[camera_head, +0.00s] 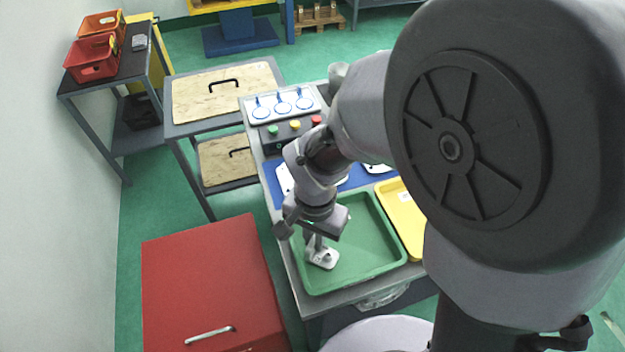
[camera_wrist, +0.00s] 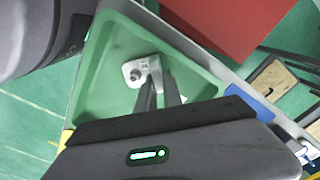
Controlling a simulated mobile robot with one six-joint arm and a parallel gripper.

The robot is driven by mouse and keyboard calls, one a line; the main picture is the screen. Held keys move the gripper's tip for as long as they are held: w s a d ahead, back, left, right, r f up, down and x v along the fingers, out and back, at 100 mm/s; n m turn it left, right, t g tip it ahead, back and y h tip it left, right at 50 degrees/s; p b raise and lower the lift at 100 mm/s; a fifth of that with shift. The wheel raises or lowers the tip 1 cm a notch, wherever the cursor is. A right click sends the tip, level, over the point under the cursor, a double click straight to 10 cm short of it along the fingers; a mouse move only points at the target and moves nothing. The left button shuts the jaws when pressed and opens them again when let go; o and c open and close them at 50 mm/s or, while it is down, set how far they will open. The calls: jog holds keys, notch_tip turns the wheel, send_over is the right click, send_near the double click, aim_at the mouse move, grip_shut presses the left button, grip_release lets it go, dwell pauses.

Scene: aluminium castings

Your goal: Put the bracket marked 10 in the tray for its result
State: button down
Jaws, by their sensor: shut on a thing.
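A silver-grey bracket (camera_head: 323,258) is at the front left part of the green tray (camera_head: 367,275). In the wrist view the bracket (camera_wrist: 136,75) has a round boss and a small dark mark that I cannot read. My gripper (camera_head: 318,244) points down over the green tray, and its fingers (camera_wrist: 160,92) are shut on the bracket. I cannot tell whether the bracket touches the tray floor. The green tray (camera_wrist: 97,84) holds nothing else that I can see. A yellow tray (camera_head: 402,222) stands to its right, partly hidden by my arm.
A blue mat (camera_head: 271,181) with pale parts lies behind the trays. Green, yellow and red buttons (camera_head: 295,125) and a panel with blue round marks (camera_head: 282,105) stand farther back. A red cabinet (camera_head: 208,285) is left of the bench. My arm hides the right side.

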jog(key=shift+f, duration=0.2)
jog(key=c, duration=1.5)
grip_release()
jog(key=shift+r, duration=0.15)
notch_tip(320, 180, up, 12)
jog(key=f+p, duration=0.1)
jog(key=p, duration=0.5)
jog(key=s+d+r+t+y, duration=0.1)
jog(key=s+d+r+t, duration=0.2)
jog(key=r, duration=0.4)
jog(key=s+d+r+n+t+y, duration=0.1)
jog(key=s+d+r+t, duration=0.1)
jog(key=d+r, duration=0.3)
jog(key=shift+s+r+t, duration=0.4)
jog(key=shift+s+r, duration=0.5)
jog(key=shift+r, duration=0.05)
